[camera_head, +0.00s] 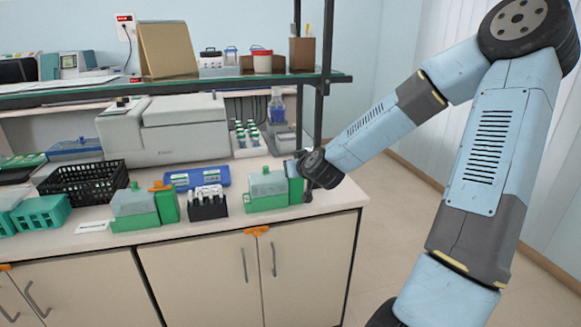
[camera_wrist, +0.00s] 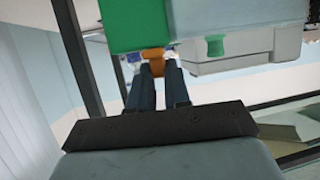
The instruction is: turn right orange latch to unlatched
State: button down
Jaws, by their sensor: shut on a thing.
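My gripper (camera_wrist: 156,72) is shut on the right orange latch (camera_wrist: 153,54), which shows between its fingertips in the wrist view. The latch sits against the green end part (camera_wrist: 138,25) of the right staining box. The box's translucent grey lid (camera_wrist: 250,45) with a green knob lies beside it. In the head view the right staining box (camera_head: 266,203) stands near the right end of the counter, and my gripper (camera_head: 293,167) reaches its top right side. The latch is hidden there behind my gripper, and its exact turn angle is hard to tell.
A similar green box (camera_head: 134,222) with an orange latch (camera_head: 162,186) stands to the left. A black rack of tubes (camera_head: 207,208) is between the boxes. A blue case (camera_head: 197,178) lies behind. A dark shelf post (camera_head: 319,100) rises close to my gripper.

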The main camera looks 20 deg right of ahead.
jog(key=shift+f+m+h, duration=0.1)
jog(key=shift+m+h, duration=0.8)
jog(key=shift+h, duration=0.1)
dwell(0.4)
jog(key=c, duration=1.1)
grip_release()
jog(key=shift+a, duration=0.1)
